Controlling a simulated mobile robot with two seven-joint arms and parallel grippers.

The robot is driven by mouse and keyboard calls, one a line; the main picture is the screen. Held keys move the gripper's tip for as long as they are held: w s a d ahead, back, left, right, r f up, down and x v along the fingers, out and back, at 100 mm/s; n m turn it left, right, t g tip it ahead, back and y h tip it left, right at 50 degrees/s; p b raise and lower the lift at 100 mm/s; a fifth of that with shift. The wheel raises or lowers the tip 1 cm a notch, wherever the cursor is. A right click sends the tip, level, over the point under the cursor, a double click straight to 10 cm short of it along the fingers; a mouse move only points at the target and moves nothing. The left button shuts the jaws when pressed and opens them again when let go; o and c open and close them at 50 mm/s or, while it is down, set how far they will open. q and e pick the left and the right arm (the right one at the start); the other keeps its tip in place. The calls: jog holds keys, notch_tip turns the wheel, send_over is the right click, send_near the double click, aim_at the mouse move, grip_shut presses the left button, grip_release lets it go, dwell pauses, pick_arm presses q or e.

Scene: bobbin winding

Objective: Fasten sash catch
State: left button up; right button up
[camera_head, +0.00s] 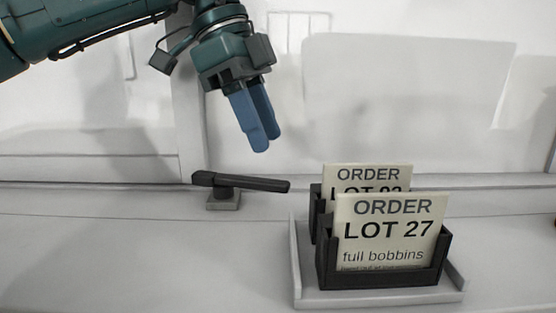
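The sash catch (240,183) is a black lever on a small grey base, standing on the pale sill left of the middle. Its lever lies roughly level and points to the right. My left gripper (262,143) hangs above the lever, clear of it, with its blue fingers pointing down. The two fingers look close together, one partly in front of the other, and nothing shows between them. Whether they touch is hidden by the angle. My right gripper is not in view.
A pale tray (380,298) at the front right carries black holders with order cards, the front one (388,232) reading LOT 27. The tray stands right of the catch. The sill left of the catch is clear. A pale window frame (188,100) rises behind.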

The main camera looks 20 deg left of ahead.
aim_at(285, 182)
pick_arm(q)
jog(key=x, duration=0.6)
jog(key=shift+c, duration=0.2)
grip_shut()
